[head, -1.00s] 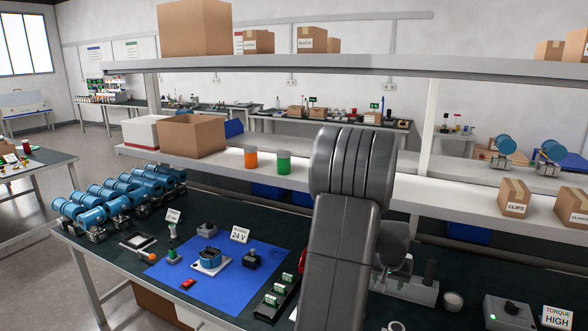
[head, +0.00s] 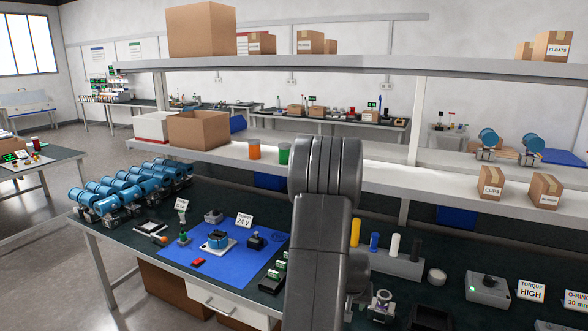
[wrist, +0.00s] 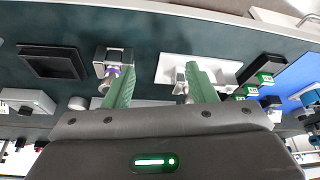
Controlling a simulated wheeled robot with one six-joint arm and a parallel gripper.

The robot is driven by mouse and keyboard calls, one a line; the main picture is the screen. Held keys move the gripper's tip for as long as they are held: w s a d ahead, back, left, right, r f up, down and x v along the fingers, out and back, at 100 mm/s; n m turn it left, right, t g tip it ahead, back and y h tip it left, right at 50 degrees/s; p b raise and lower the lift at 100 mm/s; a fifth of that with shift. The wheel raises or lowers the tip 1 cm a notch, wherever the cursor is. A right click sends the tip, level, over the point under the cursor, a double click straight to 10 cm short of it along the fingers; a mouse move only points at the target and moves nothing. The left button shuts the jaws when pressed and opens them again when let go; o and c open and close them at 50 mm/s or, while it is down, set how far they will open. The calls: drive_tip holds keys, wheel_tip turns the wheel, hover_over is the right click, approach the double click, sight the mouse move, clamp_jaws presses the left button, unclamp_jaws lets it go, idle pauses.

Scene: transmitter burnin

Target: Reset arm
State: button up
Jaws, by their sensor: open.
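In the wrist view my gripper (wrist: 158,80) has two green fingers, spread apart with nothing between them. They hang over the dark bench top. A small metal block with a purple part (wrist: 114,62) lies by the left fingertip. A white plate with a silver fitting (wrist: 172,68) lies behind and beside the right finger. In the head view my arm rises in front of the bench and covers its middle; my gripper is hidden there.
The bench holds a blue mat (head: 211,272) with a blue-and-white unit (head: 217,240), several blue transmitters (head: 100,195) at the left, a grey rack of coloured cylinders (head: 400,265) and a torque box (head: 488,290). Shelves with cartons (head: 198,130) stand behind my arm.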

drive_tip(key=s+a+f+n+b, duration=0.1)
drive_tip(key=s+a+f, duration=0.1)
drive_tip(key=a+f, duration=0.4)
drive_tip(key=shift+s+a+f+n+y+b, duration=0.2)
drive_tip(key=shift+s+a+n+y+b, duration=0.1)
drive_tip(key=shift+n+b, duration=0.1)
